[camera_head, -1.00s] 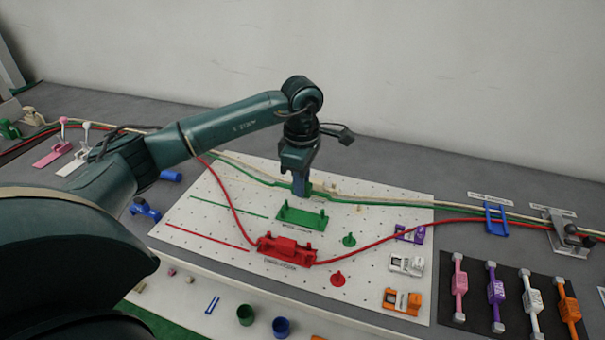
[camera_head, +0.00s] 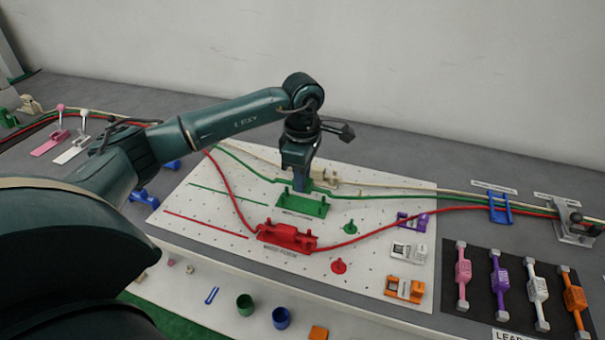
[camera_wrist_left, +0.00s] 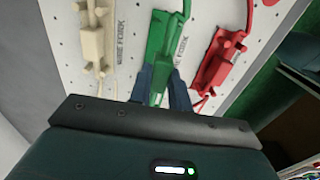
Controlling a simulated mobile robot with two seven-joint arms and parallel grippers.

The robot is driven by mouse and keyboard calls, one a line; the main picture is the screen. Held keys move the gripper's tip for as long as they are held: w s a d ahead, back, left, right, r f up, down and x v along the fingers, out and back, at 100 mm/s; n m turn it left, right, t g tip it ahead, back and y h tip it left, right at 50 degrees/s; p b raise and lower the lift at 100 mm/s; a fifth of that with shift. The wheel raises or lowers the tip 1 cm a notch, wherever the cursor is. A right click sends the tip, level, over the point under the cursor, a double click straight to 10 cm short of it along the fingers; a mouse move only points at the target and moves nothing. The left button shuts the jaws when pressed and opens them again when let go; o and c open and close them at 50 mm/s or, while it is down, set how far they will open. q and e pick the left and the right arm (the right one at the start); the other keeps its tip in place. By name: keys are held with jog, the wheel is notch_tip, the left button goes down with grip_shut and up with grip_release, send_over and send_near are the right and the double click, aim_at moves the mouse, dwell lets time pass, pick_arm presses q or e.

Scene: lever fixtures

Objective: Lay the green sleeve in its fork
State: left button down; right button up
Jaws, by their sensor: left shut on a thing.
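The green fork (camera_head: 303,208) stands on the white perforated board in the head view. My left gripper (camera_head: 298,186) points down at its back edge and is shut on the green sleeve (camera_wrist_left: 157,76), which shows between the fingers in the left wrist view. In the head view the gripper mostly hides the sleeve. The green cable (camera_head: 352,197) runs out from it to both sides. I cannot tell whether the sleeve touches the fork. My right gripper is not in view.
The red fork (camera_head: 287,237) with the red cable is in front of the green one. A cream fork (camera_wrist_left: 97,35) lies on the other side. A green peg (camera_head: 350,228) and a red peg (camera_head: 338,266) stand to the right. A blue guide (camera_head: 499,207) holds the cables.

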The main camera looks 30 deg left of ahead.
pick_arm(q)
jog(key=shift+f, duration=0.1)
dwell(0.7)
jog(key=shift+f, duration=0.15)
jog(key=shift+f+b, duration=0.6)
jog(key=shift+f, duration=0.15)
dwell(0.3)
jog(key=shift+f+b, duration=0.55)
jog(key=shift+f, duration=0.05)
jog(key=shift+f, duration=0.15)
jog(key=shift+f+b, duration=0.45)
jog(key=c, duration=1.2)
grip_release()
jog(key=shift+c, duration=0.2)
